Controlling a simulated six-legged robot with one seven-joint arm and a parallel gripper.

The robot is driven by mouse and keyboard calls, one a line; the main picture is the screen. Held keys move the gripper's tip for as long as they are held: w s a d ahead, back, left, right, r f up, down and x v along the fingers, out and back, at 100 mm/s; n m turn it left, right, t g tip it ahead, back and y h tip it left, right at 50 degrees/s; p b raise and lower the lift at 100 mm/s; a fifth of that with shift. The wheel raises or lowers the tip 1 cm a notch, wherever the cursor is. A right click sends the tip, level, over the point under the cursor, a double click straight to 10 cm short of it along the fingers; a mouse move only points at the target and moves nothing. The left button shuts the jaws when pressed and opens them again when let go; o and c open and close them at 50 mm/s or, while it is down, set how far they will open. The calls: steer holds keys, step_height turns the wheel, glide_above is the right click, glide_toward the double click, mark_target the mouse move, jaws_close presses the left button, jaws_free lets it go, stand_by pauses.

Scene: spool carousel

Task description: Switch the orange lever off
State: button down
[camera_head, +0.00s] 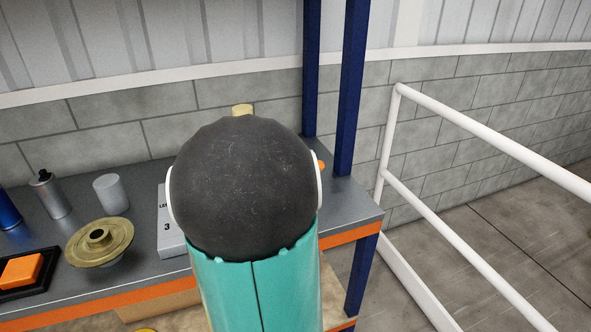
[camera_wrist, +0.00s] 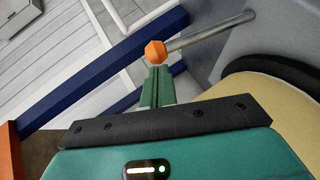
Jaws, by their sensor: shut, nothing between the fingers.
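The lever's orange knob (camera_wrist: 156,53) sits at the end of a grey rod (camera_wrist: 210,32) in the wrist view. The rod slants up and right to a grey surface. My gripper (camera_wrist: 157,68) has its green fingers shut and empty, with the tips right at the lower side of the knob. I cannot tell if they touch it. In the head view, a small orange bit (camera_head: 321,165), probably the same knob, shows just right of my arm. My arm hides my gripper and most of the lever there.
A grey bench (camera_head: 345,200) with an orange edge carries a brass-coloured flanged spool (camera_head: 112,240), a grey cylinder (camera_head: 111,194), a spray can (camera_head: 50,196), an orange block (camera_head: 21,270) in a black tray and a labelled grey box (camera_head: 170,238). Blue posts (camera_head: 350,90) and a white railing (camera_head: 385,140) stand right.

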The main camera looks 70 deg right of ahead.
steer(key=shift+s+d+y, duration=0.4)
steer(key=shift+s+d, duration=0.7)
steer(key=shift+d, duration=0.05)
steer(key=shift+s+d+m, duration=0.1)
steer(key=shift+s+m, duration=0.15)
steer(key=shift+m, duration=0.05)
steer(key=shift+s, duration=0.1)
